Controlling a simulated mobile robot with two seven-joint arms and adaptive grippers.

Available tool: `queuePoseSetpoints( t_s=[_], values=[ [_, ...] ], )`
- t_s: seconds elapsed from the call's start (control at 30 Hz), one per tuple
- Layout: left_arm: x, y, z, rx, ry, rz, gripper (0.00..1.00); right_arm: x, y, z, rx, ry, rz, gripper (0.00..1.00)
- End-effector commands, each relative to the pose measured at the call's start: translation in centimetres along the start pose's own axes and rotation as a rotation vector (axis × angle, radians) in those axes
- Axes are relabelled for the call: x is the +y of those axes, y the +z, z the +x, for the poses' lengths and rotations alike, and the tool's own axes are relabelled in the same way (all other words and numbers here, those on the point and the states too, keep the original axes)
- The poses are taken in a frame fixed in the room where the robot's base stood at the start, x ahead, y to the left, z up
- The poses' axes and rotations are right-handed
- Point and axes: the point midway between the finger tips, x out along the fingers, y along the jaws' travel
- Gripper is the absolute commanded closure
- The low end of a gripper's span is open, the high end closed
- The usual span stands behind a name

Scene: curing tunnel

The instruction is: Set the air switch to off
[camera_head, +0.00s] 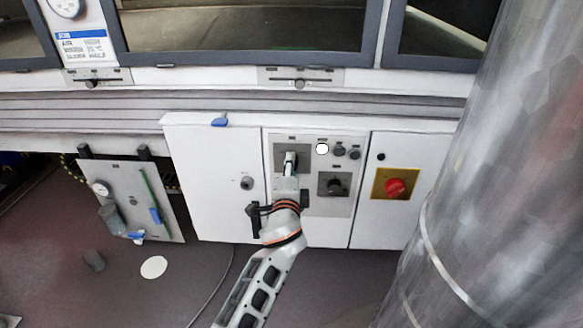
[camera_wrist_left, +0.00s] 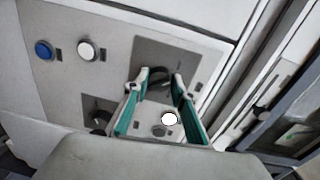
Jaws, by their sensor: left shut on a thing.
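A control panel (camera_head: 343,213) with a grey face is set in the white cabinet front. My left gripper (camera_head: 290,157) reaches its upper left grey plate (camera_head: 303,152) and hides most of what is on it. In the left wrist view, the teal-padded fingers of my left gripper (camera_wrist_left: 160,84) are shut around a dark rotary knob (camera_wrist_left: 157,77) on that plate. A second dark knob (camera_head: 335,186) sits on a lower right plate. The labels are too small to read, so I cannot tell which knob is marked as the air switch. My right gripper is not in view.
A red rotary switch (camera_head: 396,187) on a yellow plate is to the right. A large metal pipe (camera_head: 490,170) stands at the far right. A board with a gauge and blue valve handles (camera_head: 133,200) is at the left. A white disc (camera_head: 153,267) lies on the floor.

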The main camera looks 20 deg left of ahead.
Motion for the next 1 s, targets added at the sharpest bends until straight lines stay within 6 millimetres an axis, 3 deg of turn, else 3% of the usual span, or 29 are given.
queuePoseSetpoints(
  t_s=[0.3, 0.77, 0.8, 0.83, 0.87, 1.0],
  values=[
    [0.09, -0.09, -0.04, 0.007, 0.002, -0.095, 0.96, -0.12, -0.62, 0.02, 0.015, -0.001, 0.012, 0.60],
    [0.00, -0.13, -0.03, 0.008, 0.001, -0.105, 0.96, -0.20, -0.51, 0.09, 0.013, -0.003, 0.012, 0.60],
    [0.00, -0.13, -0.03, 0.008, 0.001, -0.105, 0.70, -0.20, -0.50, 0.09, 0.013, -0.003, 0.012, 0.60],
    [0.00, -0.12, -0.03, 0.008, 0.001, -0.105, 0.62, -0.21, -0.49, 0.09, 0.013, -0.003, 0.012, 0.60],
    [0.00, -0.12, -0.03, 0.008, 0.001, -0.105, 0.58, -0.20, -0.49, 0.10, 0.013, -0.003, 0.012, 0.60],
    [0.00, -0.08, -0.02, 0.008, 0.001, -0.104, 0.58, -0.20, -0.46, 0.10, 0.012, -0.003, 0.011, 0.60]
  ],
)
